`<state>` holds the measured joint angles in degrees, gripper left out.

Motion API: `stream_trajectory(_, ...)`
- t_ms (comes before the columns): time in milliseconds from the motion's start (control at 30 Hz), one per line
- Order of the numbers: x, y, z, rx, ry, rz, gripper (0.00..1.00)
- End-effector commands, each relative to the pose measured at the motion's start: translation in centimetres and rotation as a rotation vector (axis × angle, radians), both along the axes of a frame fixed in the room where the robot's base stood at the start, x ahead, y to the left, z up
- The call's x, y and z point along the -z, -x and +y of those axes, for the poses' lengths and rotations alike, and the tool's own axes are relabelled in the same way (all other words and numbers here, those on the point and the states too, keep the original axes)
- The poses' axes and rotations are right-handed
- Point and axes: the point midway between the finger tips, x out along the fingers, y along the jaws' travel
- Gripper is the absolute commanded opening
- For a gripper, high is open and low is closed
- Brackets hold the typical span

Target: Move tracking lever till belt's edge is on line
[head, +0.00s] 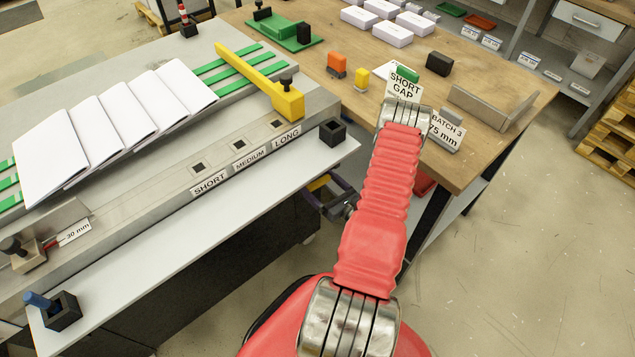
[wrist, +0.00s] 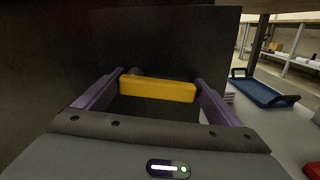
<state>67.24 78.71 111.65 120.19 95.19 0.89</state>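A yellow bar, seemingly the tracking lever (wrist: 157,90), lies across the space between my gripper's purple fingers in the wrist view, against a dark panel (wrist: 180,45). A dark round knob shows behind its left end. My gripper (wrist: 160,84) has its fingers wide apart, one near each end of the bar; whether they touch it is unclear. In the head view my gripper (head: 332,193) is below the bench edge, largely hidden by the bench and my arm, with a bit of the yellow lever (head: 318,183) showing. Green belts (head: 228,67) run under the folded sheets. I cannot make out the line.
White folded sheets (head: 120,120) lie on the machine bed. A yellow bar (head: 260,80) crosses the bed near the LONG label (head: 287,135). A wooden table (head: 480,140) with sign cards stands at right. A blue tray (wrist: 262,93) shows in the wrist view.

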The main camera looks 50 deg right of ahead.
Motion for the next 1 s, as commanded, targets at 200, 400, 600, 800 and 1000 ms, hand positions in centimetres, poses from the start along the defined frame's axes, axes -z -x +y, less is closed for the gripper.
stream_trajectory(200, 0.0, 0.0, 0.1, -0.003, -0.002, -0.001, 1.0)
stream_trajectory(400, 0.0, 0.0, 0.2, -0.004, -0.003, -0.001, 1.0)
stream_trajectory(600, 0.0, 1.1, 0.3, -0.003, -0.004, 0.0, 1.0)
stream_trajectory(800, 0.0, 3.4, 0.5, -0.001, -0.004, -0.001, 1.0)
stream_trajectory(1000, 0.0, 6.0, 0.9, 0.0, -0.005, -0.001, 1.0)
